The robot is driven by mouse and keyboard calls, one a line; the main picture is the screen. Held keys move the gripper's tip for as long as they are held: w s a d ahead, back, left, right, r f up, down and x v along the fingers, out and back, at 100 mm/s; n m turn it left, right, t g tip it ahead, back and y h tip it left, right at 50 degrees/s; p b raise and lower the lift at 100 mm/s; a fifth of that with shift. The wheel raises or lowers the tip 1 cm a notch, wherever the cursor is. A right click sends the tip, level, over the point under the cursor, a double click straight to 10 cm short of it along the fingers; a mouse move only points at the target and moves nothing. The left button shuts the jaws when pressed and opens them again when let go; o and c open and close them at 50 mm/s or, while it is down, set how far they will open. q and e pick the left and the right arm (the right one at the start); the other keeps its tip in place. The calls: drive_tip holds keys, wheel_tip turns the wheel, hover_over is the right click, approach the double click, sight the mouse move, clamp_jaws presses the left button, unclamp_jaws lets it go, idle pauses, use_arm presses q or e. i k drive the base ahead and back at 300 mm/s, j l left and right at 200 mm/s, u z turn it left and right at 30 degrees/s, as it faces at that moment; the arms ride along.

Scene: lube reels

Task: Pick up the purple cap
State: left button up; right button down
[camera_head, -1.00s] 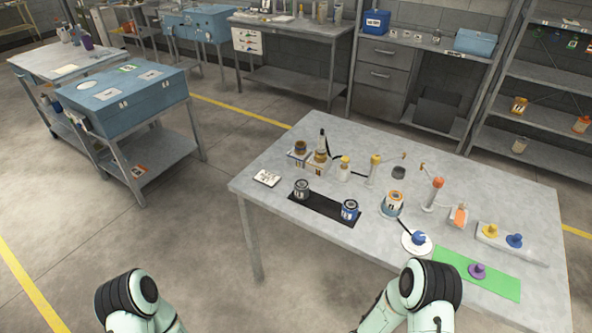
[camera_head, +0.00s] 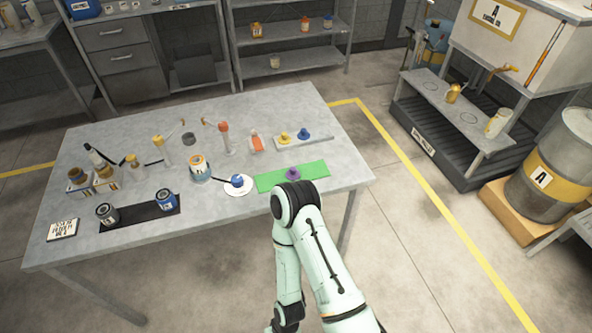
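The purple cap (camera_head: 292,174) stands on a green mat (camera_head: 262,184) at the right front part of the grey table. It is small, with a wide base and a narrower knob. One of my arms reaches up from the bottom of the view, and its dark joint lies just in front of the cap, overlapping the mat's near edge in the picture. Neither gripper shows in the view, so I cannot see what they hold.
Behind the mat, a yellow cap (camera_head: 284,137) and a blue cap (camera_head: 304,133) stand on a light tray (camera_head: 322,139). Left of the mat, a blue cap (camera_head: 237,180) sits on a white disc (camera_head: 245,190). Cans stand on a black mat (camera_head: 134,215).

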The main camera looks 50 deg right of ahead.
sight(292, 174)
drive_tip(key=z, duration=1.6)
